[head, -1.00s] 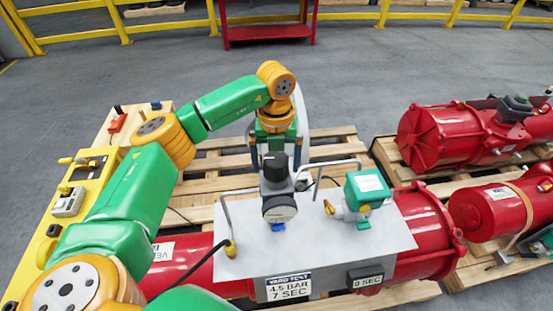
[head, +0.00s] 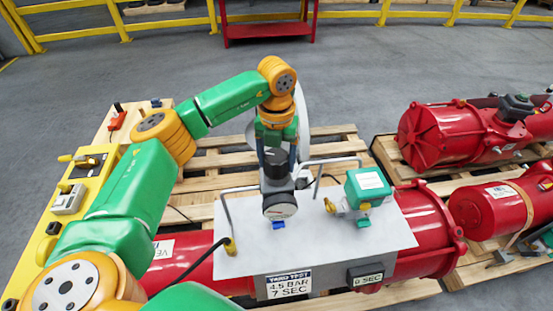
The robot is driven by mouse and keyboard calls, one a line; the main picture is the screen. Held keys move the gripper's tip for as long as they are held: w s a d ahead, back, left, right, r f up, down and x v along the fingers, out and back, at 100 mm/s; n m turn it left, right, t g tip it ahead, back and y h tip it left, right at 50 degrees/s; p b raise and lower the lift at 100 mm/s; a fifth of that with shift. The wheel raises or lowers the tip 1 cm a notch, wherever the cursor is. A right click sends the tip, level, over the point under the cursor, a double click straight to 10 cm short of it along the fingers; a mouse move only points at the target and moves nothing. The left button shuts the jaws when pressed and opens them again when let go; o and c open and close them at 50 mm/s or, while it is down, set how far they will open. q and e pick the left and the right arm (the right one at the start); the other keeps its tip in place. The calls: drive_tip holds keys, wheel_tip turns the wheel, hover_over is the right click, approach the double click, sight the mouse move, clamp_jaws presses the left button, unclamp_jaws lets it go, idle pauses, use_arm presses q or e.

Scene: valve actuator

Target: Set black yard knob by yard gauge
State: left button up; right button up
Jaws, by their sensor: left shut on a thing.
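The black yard knob (head: 276,165) sits upright on top of a grey regulator body on the white plate. The round yard gauge (head: 281,205) is on the regulator's near side, with a pale face; its needle is too small to read. My left gripper (head: 277,152) reaches down from above, shut on the black knob with its fingers on either side. The sign (head: 289,285) on the front reads "YARD TEST 4.5 BAR 7 SEC", and a small display (head: 366,275) reads "0 SEC". My right gripper is not in view.
A green-and-white valve unit (head: 366,192) stands right of the regulator, with bent metal tubes near both. The white plate (head: 330,240) lies over a red cylinder (head: 425,230) on a wooden pallet. A yellow bench (head: 75,210) is at left; more red actuators (head: 450,137) lie right.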

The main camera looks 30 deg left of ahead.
use_arm(q)
drive_tip(key=m, duration=0.4)
drive_tip(key=shift+r+m, duration=0.1)
drive_tip(key=shift+m, duration=0.2)
drive_tip(key=m, duration=0.3)
drive_tip(key=shift+m+b, duration=0.3)
drive_tip(key=m, duration=0.4)
drive_tip(key=shift+d, duration=0.1)
drive_tip(key=m, duration=0.4)
drive_tip(key=shift+m, duration=0.3)
drive_tip(key=shift+r+m, duration=0.1)
drive_tip(key=shift+m, duration=0.2)
drive_tip(key=o, duration=1.3)
